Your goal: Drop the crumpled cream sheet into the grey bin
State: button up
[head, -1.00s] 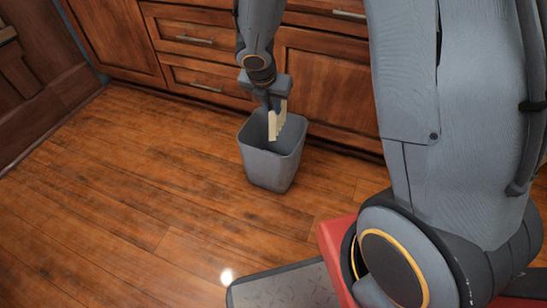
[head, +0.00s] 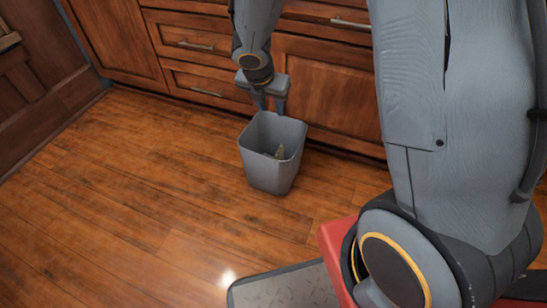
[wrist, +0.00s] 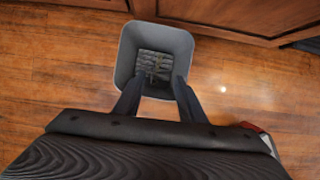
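The grey bin (head: 268,177) stands upright on the wood floor in front of the drawers. The wrist view looks down into the bin (wrist: 128,60), where a dim, creased shape shows at the bottom. My gripper (head: 271,106) is over the back part of the bin's opening with its fingers apart and nothing between them. In the wrist view the fingers (wrist: 157,86) also stand apart over the near side of the bin.
Wood drawers and cabinet doors (head: 325,90) with metal handles stand close behind the bin and my gripper. The wood floor (head: 130,190) to the left and in front of the bin is clear.

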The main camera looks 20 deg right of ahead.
jog(key=shift+p+v, duration=1.15)
jog(key=shift+v, duration=1.15)
jog(key=s+a+r+m+g+y, duration=0.1)
jog(key=s+a+r+m, duration=0.4)
jog(key=s+m, duration=0.4)
jog(key=s+a+r+m+g+y, duration=0.2)
jog(key=s+a+r+m, duration=0.35)
jog(key=s, duration=0.45)
jog(key=s+a+r+m+g+y, duration=0.1)
jog(key=s+a+r+m, duration=0.35)
jog(key=s+m, duration=0.45)
jog(key=d+r+m+p, duration=0.2)
jog(key=d+r+p, duration=0.8)
jog(key=p, duration=0.6)
jog(key=d+r+m+h+p, duration=0.1)
jog(key=d+r+m+p, duration=0.2)
jog(key=d+r+p, duration=0.7)
notch_tip(320, 180, up, 5)
jog(key=p, duration=0.7)
jog(key=shift+s, duration=0.25)
jog(key=shift+d+r, duration=0.1)
